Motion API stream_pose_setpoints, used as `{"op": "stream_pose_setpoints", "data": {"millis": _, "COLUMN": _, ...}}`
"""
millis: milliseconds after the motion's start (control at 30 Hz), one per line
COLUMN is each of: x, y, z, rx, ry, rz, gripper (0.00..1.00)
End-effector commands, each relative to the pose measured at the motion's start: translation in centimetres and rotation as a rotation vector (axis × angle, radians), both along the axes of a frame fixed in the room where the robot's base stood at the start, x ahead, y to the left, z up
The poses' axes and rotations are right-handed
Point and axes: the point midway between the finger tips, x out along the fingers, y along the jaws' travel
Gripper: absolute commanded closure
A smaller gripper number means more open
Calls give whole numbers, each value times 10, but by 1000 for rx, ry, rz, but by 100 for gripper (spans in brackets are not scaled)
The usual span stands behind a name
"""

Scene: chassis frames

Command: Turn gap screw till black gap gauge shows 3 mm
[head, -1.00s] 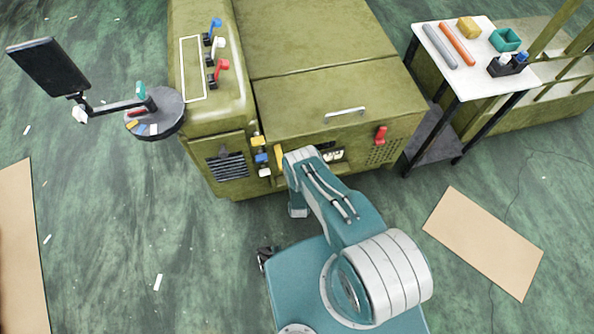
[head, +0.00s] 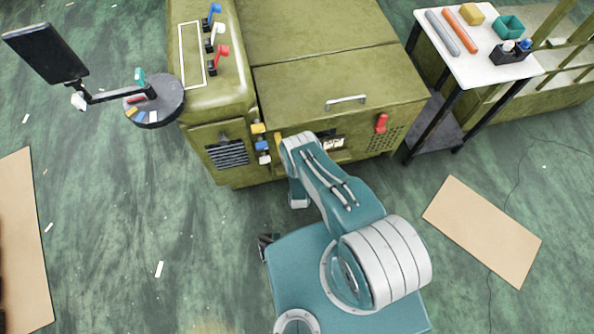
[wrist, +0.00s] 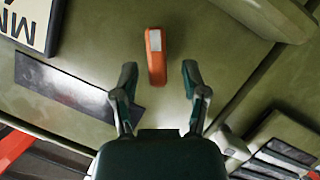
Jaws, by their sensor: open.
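My gripper (wrist: 161,84) shows in the wrist view with its two dark fingers spread apart and nothing between the tips. A short orange piece (wrist: 156,60) with a pale patch on its end stands out from an olive panel just beyond the tips, roughly between them and apart from them. A white plate with upside-down black letters (wrist: 22,22) is at the top left, partly cut off. A dark flat strip (wrist: 75,86) lies left of the fingers. I cannot tell which part is the gap screw or the black gap gauge. In the head view my arm hides my gripper.
A round stand (head: 156,110) with a screen (head: 45,54) is at left. A white-topped table (head: 480,62) is at right. Cardboard sheets lie on open floor.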

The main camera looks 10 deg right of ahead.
Motion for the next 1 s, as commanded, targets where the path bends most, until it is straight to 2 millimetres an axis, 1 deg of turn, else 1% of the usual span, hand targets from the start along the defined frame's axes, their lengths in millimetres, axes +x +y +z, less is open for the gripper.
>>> {"op": "stream_pose_setpoints", "data": {"millis": 400, "x": -70, "y": 16, "z": 25, "rx": -3, "ry": 3, "rz": 5, "gripper": 43}}
{"op": "stream_pose_setpoints", "data": {"millis": 500, "x": -84, "y": 20, "z": 30, "rx": -2, "ry": 3, "rz": 5, "gripper": 43}}
{"op": "stream_pose_setpoints", "data": {"millis": 633, "x": -93, "y": 22, "z": 34, "rx": -3, "ry": 1, "rz": 4, "gripper": 43}}
{"op": "stream_pose_setpoints", "data": {"millis": 900, "x": -95, "y": 21, "z": 34, "rx": -2, "ry": 0, "rz": 2, "gripper": 43}}
{"op": "stream_pose_setpoints", "data": {"millis": 933, "x": -95, "y": 21, "z": 34, "rx": -2, "ry": 0, "rz": 2, "gripper": 47}}
{"op": "stream_pose_setpoints", "data": {"millis": 967, "x": -95, "y": 21, "z": 34, "rx": -1, "ry": 0, "rz": 3, "gripper": 61}}
{"op": "stream_pose_setpoints", "data": {"millis": 1000, "x": -94, "y": 22, "z": 35, "rx": 7, "ry": 3, "rz": 3, "gripper": 78}}
